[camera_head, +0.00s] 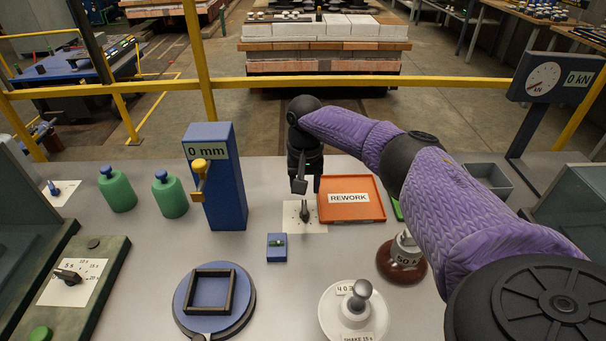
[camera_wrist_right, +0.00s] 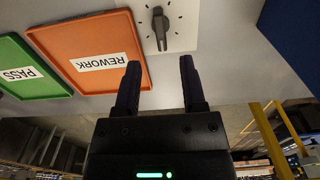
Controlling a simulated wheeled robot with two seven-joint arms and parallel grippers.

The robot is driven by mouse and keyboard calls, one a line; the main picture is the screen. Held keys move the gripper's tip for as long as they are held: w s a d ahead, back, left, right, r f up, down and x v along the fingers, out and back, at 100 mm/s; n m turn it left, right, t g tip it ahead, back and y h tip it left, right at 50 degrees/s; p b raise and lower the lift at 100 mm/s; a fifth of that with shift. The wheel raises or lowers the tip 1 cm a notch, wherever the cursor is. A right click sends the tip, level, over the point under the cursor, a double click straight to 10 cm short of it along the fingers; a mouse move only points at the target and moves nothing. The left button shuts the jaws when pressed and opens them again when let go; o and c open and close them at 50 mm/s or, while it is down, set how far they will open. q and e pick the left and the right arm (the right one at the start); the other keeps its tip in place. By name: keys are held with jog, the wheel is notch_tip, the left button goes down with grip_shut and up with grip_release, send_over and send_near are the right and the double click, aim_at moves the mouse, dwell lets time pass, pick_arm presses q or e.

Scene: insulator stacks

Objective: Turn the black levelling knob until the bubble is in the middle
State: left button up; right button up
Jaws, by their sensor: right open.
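The levelling knob (camera_head: 304,211), dark with a pointer bar, stands on a white plate with tick marks near the table's far side. It also shows in the right wrist view (camera_wrist_right: 160,30), ahead of the fingertips and between their lines. My right gripper (camera_head: 300,184) points down just above it; in the wrist view the gripper (camera_wrist_right: 160,63) is open and empty, apart from the knob. A small blue block (camera_head: 277,254) with a green vial (camera_head: 277,242) sits in front; the bubble's position is too small to tell. My left gripper is not in view.
An orange REWORK tray (camera_head: 352,212) lies right of the knob, beside a green PASS tray (camera_wrist_right: 28,72). A blue 0 mm column (camera_head: 226,180) stands left. A round blue stand (camera_head: 190,315), a white knobbed weight (camera_head: 345,317) and a brown weight (camera_head: 389,268) are nearer.

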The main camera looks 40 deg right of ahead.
aim_at(304, 207)
notch_tip(304, 207, down, 6)
jog(key=shift+r+b, duration=0.1)
jog(key=shift+b, duration=0.9)
jog(key=shift+f, duration=0.2)
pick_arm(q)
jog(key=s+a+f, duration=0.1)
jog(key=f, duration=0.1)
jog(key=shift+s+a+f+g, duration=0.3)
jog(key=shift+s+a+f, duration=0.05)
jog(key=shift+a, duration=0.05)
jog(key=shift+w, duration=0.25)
pick_arm(e)
grip_shut()
